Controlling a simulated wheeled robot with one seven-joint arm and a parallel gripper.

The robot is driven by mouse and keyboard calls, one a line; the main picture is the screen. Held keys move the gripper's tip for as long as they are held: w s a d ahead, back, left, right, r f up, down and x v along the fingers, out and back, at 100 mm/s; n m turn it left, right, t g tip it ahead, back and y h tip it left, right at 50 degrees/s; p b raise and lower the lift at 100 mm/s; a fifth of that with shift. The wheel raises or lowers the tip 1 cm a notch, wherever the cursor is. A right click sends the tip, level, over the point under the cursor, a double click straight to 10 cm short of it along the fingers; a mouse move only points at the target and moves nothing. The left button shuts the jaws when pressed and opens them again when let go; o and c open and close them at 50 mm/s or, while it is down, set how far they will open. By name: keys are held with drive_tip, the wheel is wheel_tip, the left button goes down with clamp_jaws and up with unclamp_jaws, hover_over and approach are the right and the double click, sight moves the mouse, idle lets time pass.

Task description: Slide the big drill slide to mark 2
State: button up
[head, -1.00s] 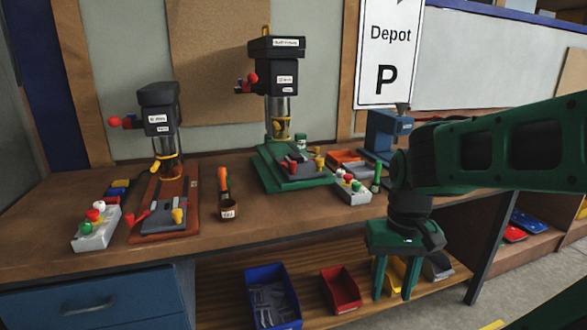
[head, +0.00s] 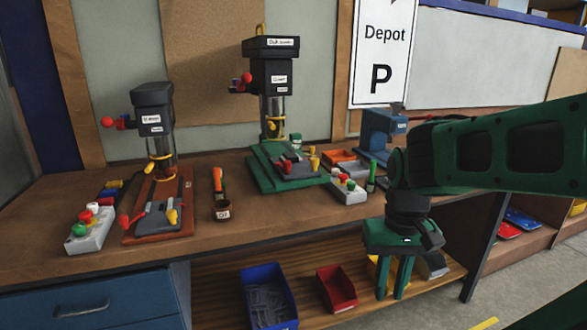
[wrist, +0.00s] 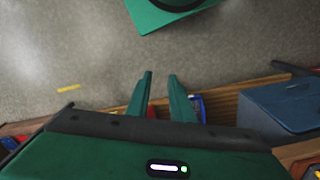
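Two drill presses stand on the workbench in the head view. The big drill (head: 271,75) is at the back middle on a green base (head: 265,175), with a red knob (head: 246,78) on its left side and a grey vise on the base. A smaller drill (head: 154,120) stands on a red-brown base (head: 180,220) to the left. Slide marks cannot be read. My gripper (head: 393,295) hangs in front of the bench edge, lower right of the big drill, pointing down. Its green fingers, also in the wrist view (wrist: 158,78), are apart with nothing between them.
Button boxes stand on the bench at left (head: 90,230) and at right (head: 348,188). A blue machine (head: 378,130) stands at back right. A blue bin (head: 268,296) and a red bin (head: 337,288) are on the lower shelf.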

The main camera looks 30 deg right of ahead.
drive_tip(key=w+d+r+m+t+h, duration=0.1)
drive_tip(key=w+r, duration=0.2)
drive_tip(key=w, duration=0.1)
drive_tip(key=w+d+r+m+h, duration=0.1)
drive_tip(key=w+d+r+m, duration=0.1)
drive_tip(key=w, duration=0.3)
drive_tip(key=w+d+r+m+t+h, duration=0.1)
drive_tip(key=w+r+m, duration=0.1)
drive_tip(key=w+r, duration=0.2)
drive_tip(key=shift+w+d+t, duration=0.25)
drive_tip(key=shift+w+t, duration=0.05)
drive_tip(key=shift+w, duration=0.2)
clamp_jaws()
drive_tip(key=m+t+h, duration=0.2)
drive_tip(key=m+t, duration=0.1)
drive_tip(key=m, duration=0.3)
approach(318, 172)
drive_tip(key=s+a+r, duration=0.2)
drive_tip(key=s+r, duration=0.1)
drive_tip(key=s, duration=0.3)
drive_tip(key=x, duration=0.3)
drive_tip(key=w+x, duration=0.1)
drive_tip(key=x, duration=0.3)
drive_tip(key=w+r+x, duration=0.1)
drive_tip(key=x, duration=0.3)
drive_tip(key=shift+a+f, duration=0.1)
drive_tip(key=shift+f, duration=0.05)
drive_tip(key=shift+w, duration=0.8)
